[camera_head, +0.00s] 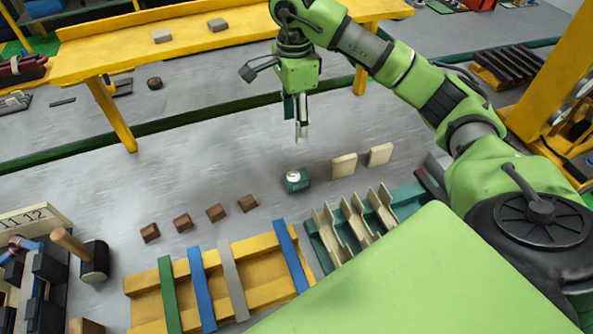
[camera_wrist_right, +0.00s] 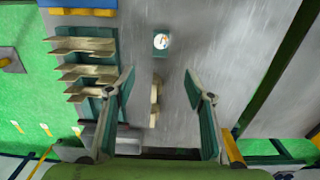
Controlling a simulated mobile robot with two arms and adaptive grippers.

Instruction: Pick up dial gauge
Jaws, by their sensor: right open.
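The dial gauge (camera_head: 294,178) is a small dark green block with a round white face. It sits on the grey table in the middle of the head view. In the right wrist view the dial gauge (camera_wrist_right: 160,42) lies at the top, in line with the gap between the fingers. My right gripper (camera_head: 301,135) is above the table, beyond the gauge, pointing down. My left gripper is not in view.
Two beige blocks (camera_head: 344,165) lie right of the gauge. A green rack with beige angled plates (camera_head: 356,222) and a yellow rack with coloured bars (camera_head: 262,262) stand nearer. Several brown blocks (camera_head: 216,213) lie to the left. A yellow shelf (camera_head: 190,42) stands behind.

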